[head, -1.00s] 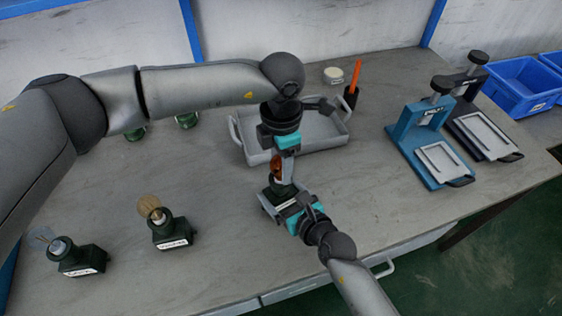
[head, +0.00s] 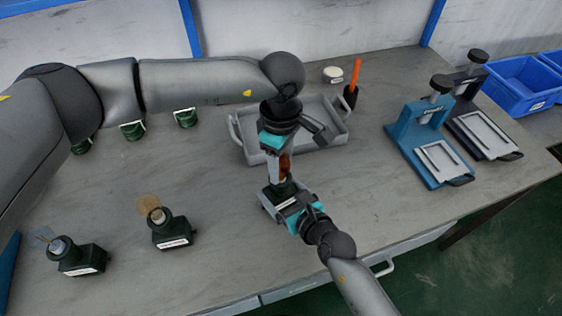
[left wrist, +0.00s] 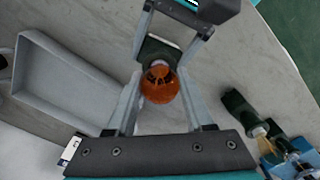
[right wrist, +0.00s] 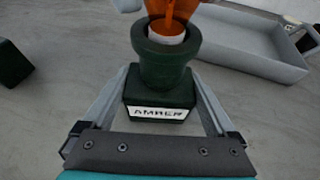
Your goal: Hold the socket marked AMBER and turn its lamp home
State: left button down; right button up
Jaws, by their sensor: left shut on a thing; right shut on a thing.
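The dark green socket marked AMBER (right wrist: 162,85) stands upright on the bench. My right gripper (head: 287,196) is shut on its base, one finger on each side; in the right wrist view the label faces the camera. The amber lamp (left wrist: 160,85) stands in the socket's mouth, with a white collar (right wrist: 167,27) showing above the rim. My left gripper (head: 279,166) is above the socket, pointing down, shut on the lamp. The lamp is mostly hidden by the fingers in the head view. How deep it sits cannot be told.
Two sockets with lamps, one clear (head: 82,256) and one yellowish (head: 172,230), stand at left. Several green sockets (head: 132,130) stand behind. A grey tray (head: 335,140) lies just behind my grippers. Blue (head: 418,150) and black presses (head: 485,135) stand at right.

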aim_at(281, 159)
pick_arm(q)
jog(key=shift+d+r+m, duration=0.1)
jog(key=shift+r+m, duration=0.1)
jog(key=shift+m, duration=1)
pick_arm(e)
jog(key=shift+s+f, duration=0.3)
jog(key=shift+f, duration=0.15)
pick_arm(q)
jog(key=shift+w, duration=0.1)
jog(key=c, duration=0.7)
grip_release()
jog(key=o, duration=0.4)
jog(key=shift+f, duration=0.15)
pick_arm(e)
jog(key=shift+r, duration=0.15)
pick_arm(q)
jog(key=shift+o, duration=0.2)
pick_arm(e)
jog(key=shift+w, duration=0.1)
pick_arm(q)
notch_tip(281, 159, up, 12)
pick_arm(e)
jog(key=shift+w+r, duration=0.1)
jog(key=shift+r, duration=0.1)
